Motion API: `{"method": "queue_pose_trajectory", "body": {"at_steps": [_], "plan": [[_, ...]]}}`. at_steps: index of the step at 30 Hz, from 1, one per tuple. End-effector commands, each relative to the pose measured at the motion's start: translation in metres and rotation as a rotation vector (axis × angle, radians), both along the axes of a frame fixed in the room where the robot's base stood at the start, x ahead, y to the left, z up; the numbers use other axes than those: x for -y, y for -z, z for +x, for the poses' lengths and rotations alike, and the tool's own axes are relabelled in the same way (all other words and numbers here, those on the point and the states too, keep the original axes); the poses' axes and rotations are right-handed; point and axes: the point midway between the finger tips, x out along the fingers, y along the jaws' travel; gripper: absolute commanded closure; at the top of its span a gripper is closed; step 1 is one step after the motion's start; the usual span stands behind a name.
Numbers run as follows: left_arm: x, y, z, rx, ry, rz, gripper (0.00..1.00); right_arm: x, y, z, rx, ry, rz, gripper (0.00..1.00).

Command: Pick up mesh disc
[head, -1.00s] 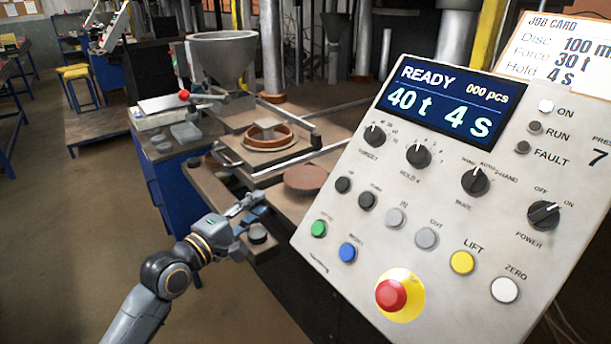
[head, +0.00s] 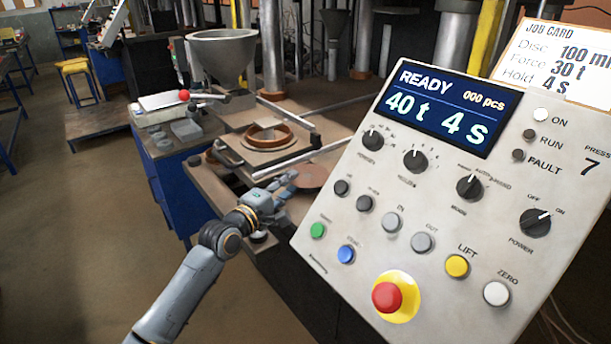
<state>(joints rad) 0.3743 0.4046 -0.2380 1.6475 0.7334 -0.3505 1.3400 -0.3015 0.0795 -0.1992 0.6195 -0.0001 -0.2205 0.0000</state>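A flat reddish-brown round disc (head: 313,176) lies on the bench beside the control panel's left edge; I cannot tell from here whether it is the mesh disc. My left gripper (head: 289,183) is at the disc's near left side, its fingers apart and seemingly empty. The gripper covers part of the disc's left edge, and I cannot tell whether it touches it. My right gripper is not in view.
A large tilted control panel (head: 345,218) fills the right side. A brown ring (head: 269,136) sits on a plate behind the disc. A grey hopper (head: 222,55) and a red-knobbed lever (head: 184,95) stand farther back. Open floor lies at left.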

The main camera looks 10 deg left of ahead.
Motion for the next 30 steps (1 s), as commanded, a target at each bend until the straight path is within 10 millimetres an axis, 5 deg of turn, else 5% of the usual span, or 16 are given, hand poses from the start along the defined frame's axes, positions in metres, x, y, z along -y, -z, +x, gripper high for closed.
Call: {"method": "queue_pose_trajectory", "body": {"at_steps": [2,7,22,30], "plan": [[0.000,0.000,0.000,0.000,0.000,0.000,0.71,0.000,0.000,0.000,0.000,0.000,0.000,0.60],[0.000,0.000,0.000,0.000,0.000,0.000,0.99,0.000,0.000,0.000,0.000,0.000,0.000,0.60],[0.000,-0.003,0.000,0.002,0.000,-0.001,1.00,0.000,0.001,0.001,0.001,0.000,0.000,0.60],[0.000,-0.035,-0.002,0.005,0.000,-0.003,1.00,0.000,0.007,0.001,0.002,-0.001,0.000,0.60]]}}
